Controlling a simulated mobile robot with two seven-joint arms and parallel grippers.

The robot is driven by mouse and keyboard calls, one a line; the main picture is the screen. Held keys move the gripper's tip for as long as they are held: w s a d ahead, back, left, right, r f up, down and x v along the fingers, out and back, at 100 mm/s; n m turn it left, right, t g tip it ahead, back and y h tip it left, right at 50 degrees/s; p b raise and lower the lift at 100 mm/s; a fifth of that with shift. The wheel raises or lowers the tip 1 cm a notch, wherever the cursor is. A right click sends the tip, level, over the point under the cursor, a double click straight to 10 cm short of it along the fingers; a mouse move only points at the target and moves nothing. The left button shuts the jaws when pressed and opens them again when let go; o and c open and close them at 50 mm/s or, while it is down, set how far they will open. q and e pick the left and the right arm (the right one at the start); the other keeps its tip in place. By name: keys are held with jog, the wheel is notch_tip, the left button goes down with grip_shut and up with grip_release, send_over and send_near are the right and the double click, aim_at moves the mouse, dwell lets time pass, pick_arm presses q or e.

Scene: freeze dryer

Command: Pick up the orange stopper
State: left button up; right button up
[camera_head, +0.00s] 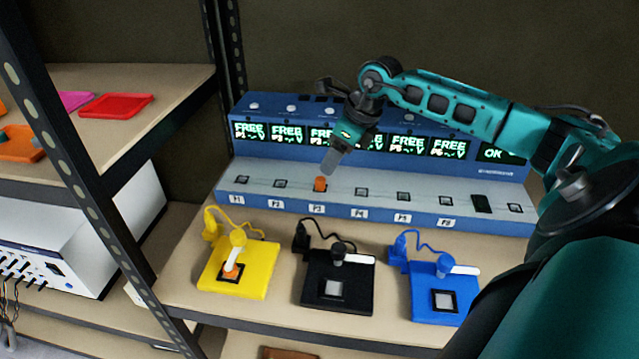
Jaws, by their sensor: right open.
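A small orange stopper (320,184) stands upright at the slot marked P3 on the pale ledge of the blue machine (290,198). My right gripper (331,164) reaches in from the right and points down just above and slightly right of this stopper. It is open, and a small gap shows between its tip and the stopper. A second orange piece (231,272) sits on the yellow stand (258,262), below a white part. My left gripper is not in view.
The machine's ledge has several other slots, one holding a dark block (481,204). A black stand (318,290) and a blue stand (424,300) are in front. A metal shelf post (100,210) rises at left. Bare tabletop (190,290) shows left of the yellow stand.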

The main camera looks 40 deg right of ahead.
aim_at(320, 179)
jog(key=shift+a+x, duration=0.2)
jog(key=shift+x, duration=1.3)
jog(key=shift+a+x, duration=0.25)
jog(key=shift+x, duration=1.25)
jog(key=shift+c, duration=0.4)
grip_shut()
